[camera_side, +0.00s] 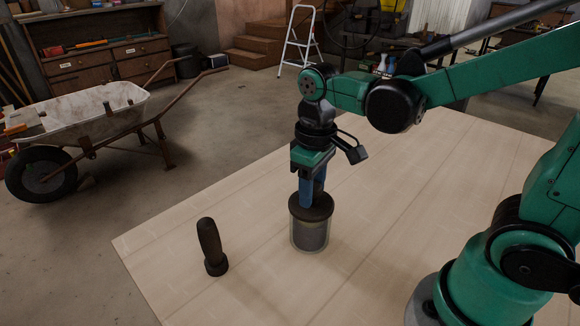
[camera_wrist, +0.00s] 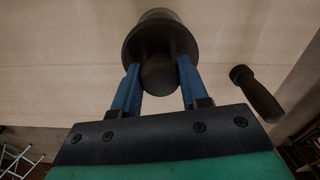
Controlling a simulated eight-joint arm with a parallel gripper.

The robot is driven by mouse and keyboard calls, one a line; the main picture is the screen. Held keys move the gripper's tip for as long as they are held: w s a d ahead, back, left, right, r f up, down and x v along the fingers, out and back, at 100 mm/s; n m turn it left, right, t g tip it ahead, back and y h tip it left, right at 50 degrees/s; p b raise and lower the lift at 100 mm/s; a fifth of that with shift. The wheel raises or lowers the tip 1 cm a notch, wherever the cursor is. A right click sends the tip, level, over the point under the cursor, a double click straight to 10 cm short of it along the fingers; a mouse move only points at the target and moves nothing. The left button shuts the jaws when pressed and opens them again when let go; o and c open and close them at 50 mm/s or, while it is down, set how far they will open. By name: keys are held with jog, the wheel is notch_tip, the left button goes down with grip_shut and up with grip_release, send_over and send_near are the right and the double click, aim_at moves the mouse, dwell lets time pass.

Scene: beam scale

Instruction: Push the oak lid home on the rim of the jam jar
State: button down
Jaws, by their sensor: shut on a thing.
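The oak lid (camera_side: 311,208) is a dark round disc with a knob, at the mouth of the glass jam jar (camera_side: 309,237), which stands upright on the pale board. My gripper (camera_side: 312,196) points down from above, with its blue fingers shut on the lid's knob. In the wrist view, the fingers of my gripper (camera_wrist: 159,75) sit on both sides of the round knob (camera_wrist: 159,74), and the dark lid (camera_wrist: 133,48) spreads behind it. The jar (camera_wrist: 159,14) shows beyond the lid. The contact between lid and rim is too small to judge.
A dark, upright, handle-like object (camera_side: 211,247) stands on the board left of the jar; it also shows in the wrist view (camera_wrist: 257,95). The pale board (camera_side: 400,190) is otherwise clear around the jar. A wheelbarrow (camera_side: 80,120) stands on the floor beyond the board.

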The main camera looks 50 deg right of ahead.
jog(key=shift+c, duration=1.8)
grip_release()
jog(key=shift+r, duration=2.75)
notch_tip(320, 180, down, 5)
jog(key=shift+f, duration=0.2)
jog(key=shift+r, duration=0.7)
